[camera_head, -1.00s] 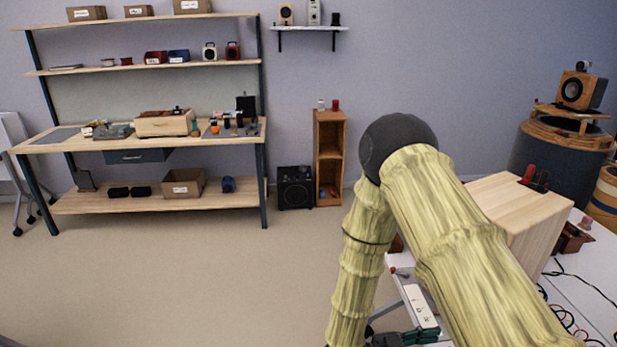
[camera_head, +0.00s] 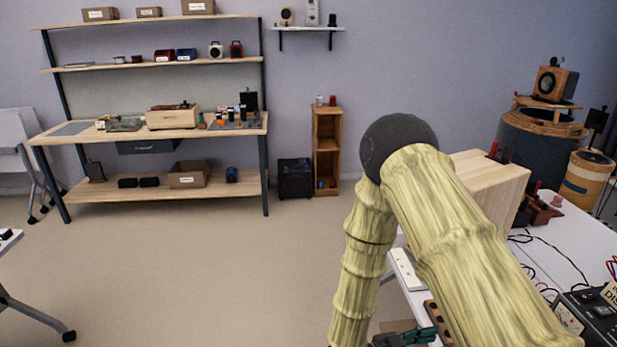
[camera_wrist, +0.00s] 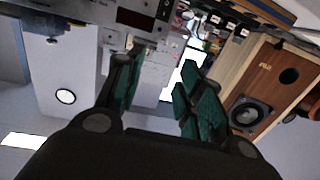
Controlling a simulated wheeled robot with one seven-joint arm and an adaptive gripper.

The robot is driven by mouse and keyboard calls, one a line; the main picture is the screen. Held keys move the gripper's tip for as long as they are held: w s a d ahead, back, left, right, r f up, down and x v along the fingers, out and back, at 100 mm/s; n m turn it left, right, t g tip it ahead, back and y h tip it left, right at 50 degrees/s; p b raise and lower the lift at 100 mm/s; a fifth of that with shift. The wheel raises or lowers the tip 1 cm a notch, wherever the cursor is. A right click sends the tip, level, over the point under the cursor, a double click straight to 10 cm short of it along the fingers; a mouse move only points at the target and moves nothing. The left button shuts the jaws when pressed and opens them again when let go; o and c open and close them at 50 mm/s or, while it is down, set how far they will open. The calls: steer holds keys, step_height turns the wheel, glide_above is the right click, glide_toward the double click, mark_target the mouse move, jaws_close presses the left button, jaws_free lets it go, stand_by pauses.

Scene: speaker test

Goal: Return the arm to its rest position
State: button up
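My arm (camera_head: 440,220) is bent, its yellow-green links rising to a dark round elbow and then dropping down in the head view. My gripper (camera_head: 408,338) shows only partly at the bottom edge of that view, beside the white table. In the wrist view my gripper (camera_wrist: 158,80) has its two green-padded fingers apart, with nothing between them. Beyond the fingers lie a pale panel and a wooden speaker (camera_wrist: 264,92) with a dark round cone. The fingers look clear of the speaker, though the distance is hard to tell.
A white table (camera_head: 570,240) at right holds a wooden box (camera_head: 492,185), cables and a meter (camera_head: 590,312). A shelved workbench (camera_head: 150,137), a black speaker (camera_head: 294,178) and a narrow wooden shelf (camera_head: 327,150) stand at the far wall. The floor (camera_head: 200,265) at centre left is open.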

steer(key=s+f+n+t+y+b, duration=0.1)
steer(key=s+f+n+y+b, duration=0.3)
steer(key=f, duration=0.7)
steer(key=s+f+n+t+y+b, duration=0.1)
steer(key=f+n+y, duration=0.5)
steer(key=f, duration=0.6)
steer(key=s+a+f+n+g+y+b, duration=0.1)
steer(key=s+a+f+n+g+y, duration=0.1)
steer(key=s, duration=0.8)
steer(key=s+a+f+n+g+y+b, duration=0.1)
steer(key=s+a+f+n+g+y, duration=0.2)
steer(key=s, duration=0.6)
step_height(320, 180, down, 3)
steer(key=shift+s+a+r+y+b, duration=0.1)
steer(key=shift+s+a+y+b, duration=0.4)
steer(key=shift+y, duration=0.7)
